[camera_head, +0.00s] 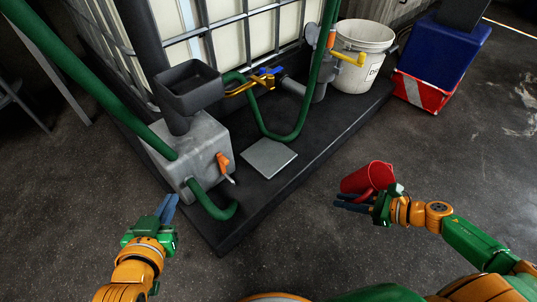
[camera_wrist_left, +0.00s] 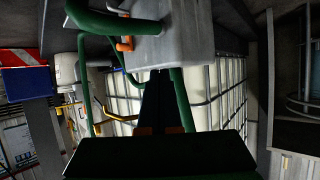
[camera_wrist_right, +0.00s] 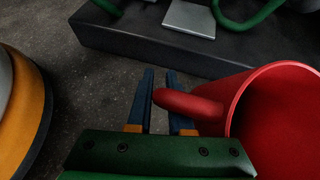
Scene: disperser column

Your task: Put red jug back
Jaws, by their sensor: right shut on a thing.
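The red jug (camera_head: 362,180) is off the floor, tilted, beside the right front of the dark platform. My right gripper (camera_head: 352,200) is shut on its handle. In the right wrist view the jug (camera_wrist_right: 285,115) fills the right side, with its handle between the blue fingers (camera_wrist_right: 160,100). My left gripper (camera_head: 168,207) is empty, with its fingers close together. It is just in front of the grey metal box (camera_head: 190,150). In the left wrist view its fingers (camera_wrist_left: 158,100) point at that box (camera_wrist_left: 180,35).
The dark platform (camera_head: 330,140) carries a caged white tank (camera_head: 235,40), green hoses, a grey square plate (camera_head: 269,158), a yellow-handled valve and a white bucket (camera_head: 358,60). A red and blue container (camera_head: 440,60) stands at the back right. The floor on the right is clear.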

